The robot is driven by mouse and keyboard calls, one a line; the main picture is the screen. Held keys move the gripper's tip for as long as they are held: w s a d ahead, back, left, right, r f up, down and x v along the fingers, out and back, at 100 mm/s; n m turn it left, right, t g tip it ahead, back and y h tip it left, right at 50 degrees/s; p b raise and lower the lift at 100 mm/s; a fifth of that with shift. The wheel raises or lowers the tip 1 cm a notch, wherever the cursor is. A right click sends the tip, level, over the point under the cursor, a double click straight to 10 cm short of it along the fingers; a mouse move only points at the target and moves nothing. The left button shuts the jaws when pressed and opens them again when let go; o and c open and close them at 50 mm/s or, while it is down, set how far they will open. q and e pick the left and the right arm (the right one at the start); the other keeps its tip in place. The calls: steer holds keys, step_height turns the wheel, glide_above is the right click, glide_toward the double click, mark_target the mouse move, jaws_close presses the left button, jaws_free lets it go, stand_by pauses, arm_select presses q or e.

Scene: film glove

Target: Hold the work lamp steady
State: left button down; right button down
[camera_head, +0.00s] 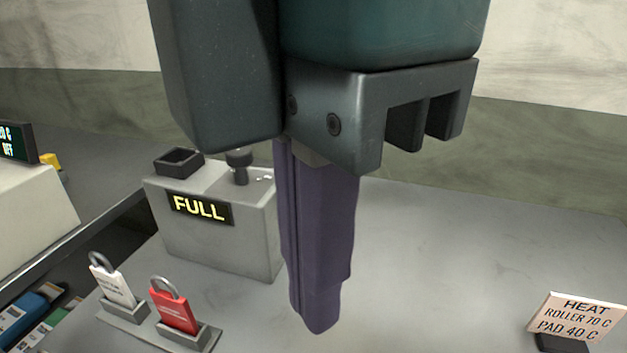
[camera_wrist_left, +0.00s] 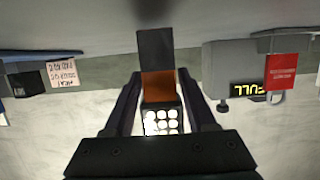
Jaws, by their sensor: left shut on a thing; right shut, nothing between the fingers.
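The work lamp (camera_wrist_left: 158,86) shows in the left wrist view, with an orange middle, a dark block at its far end and a lit face of several round white lights toward the camera. My left gripper (camera_wrist_left: 158,78) has one dark finger on each side of it and is shut on it. The lamp and my left gripper do not show in the head view. My right gripper (camera_head: 318,322) hangs point down in the middle of the head view, its purple fingers shut together and empty. It hides part of the bench behind it.
A grey box with a FULL display (camera_head: 200,208) stands left of my right gripper. A white tag (camera_head: 112,282) and a red tag (camera_head: 174,308) stand in holders before it. A HEAT sign (camera_head: 572,318) stands at lower right. The bench between is clear.

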stand_by(0.3)
steer(key=shift+s+d+f+m+t+y, duration=0.1)
steer(key=shift+d+f+m+t+y, duration=0.2)
steer(key=shift+f+m+y, duration=1.95)
steer(key=shift+s+d+f+m+t+y, duration=0.1)
steer(key=shift+f+m+t+y, duration=0.45)
steer(key=shift+m, duration=3.35)
steer(key=shift+s+d+f+m+t+y, duration=0.15)
steer(key=shift+f+m+y, duration=1.2)
steer(key=shift+m, duration=1.7)
steer(key=shift+w+r+y, duration=0.1)
steer(key=shift+r+y, duration=0.15)
steer(key=shift+y, duration=0.1)
